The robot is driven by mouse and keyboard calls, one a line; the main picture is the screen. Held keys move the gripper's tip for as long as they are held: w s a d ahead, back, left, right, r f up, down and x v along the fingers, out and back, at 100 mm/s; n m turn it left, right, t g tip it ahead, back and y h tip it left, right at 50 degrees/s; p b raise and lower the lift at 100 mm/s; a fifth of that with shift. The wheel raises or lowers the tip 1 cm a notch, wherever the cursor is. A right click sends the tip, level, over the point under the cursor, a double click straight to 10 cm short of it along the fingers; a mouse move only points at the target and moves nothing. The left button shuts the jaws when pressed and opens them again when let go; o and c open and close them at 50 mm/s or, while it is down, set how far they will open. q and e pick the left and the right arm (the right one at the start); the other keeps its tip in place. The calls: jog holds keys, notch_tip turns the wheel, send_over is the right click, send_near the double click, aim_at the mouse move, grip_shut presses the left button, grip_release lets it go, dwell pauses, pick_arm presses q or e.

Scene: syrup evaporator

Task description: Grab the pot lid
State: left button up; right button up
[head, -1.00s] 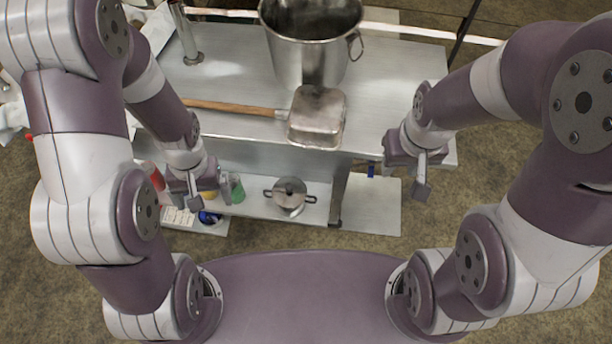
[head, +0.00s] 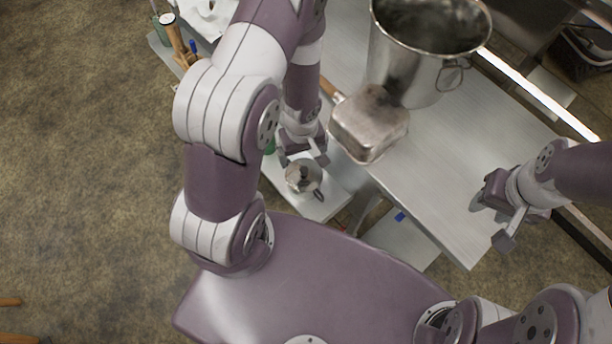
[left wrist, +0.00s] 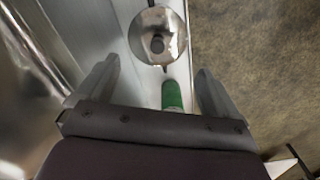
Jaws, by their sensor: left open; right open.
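The pot (head: 313,190) with its shiny metal lid (head: 300,178) stands on the lower shelf of the bench. My left gripper (head: 305,160) is just beyond it in the head view, apart from the lid as far as I can tell. In the left wrist view the round lid (left wrist: 146,28) with a dark knob lies ahead of the fingertips, near the top edge. The left fingers (left wrist: 152,75) are spread with nothing held between them. My right gripper (head: 500,218) is open and empty at the bench's near right side.
A green item (left wrist: 172,96) stands near the left fingers, between them and the pot in the wrist view. A steel bucket (head: 420,70) and a square metal scoop (head: 368,125) sit on the bench top (head: 450,165), above the shelf.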

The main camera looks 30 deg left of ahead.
aim_at(304, 170)
pick_arm(q)
jog(key=f+b, duration=0.2)
jog(key=f, duration=0.2)
jog(key=f+b, duration=0.2)
jog(key=f, duration=0.3)
jog(key=shift+w+d+f+b, duration=0.2)
jog(key=shift+f+b, duration=0.05)
jog(key=shift+b, duration=0.1)
jog(key=shift+r, duration=0.1)
pick_arm(e)
notch_tip(304, 170, down, 6)
jog(key=shift+d, duration=0.2)
pick_arm(q)
jog(key=shift+s, duration=0.15)
grip_shut()
pick_arm(e)
jog(key=shift+f, duration=0.1)
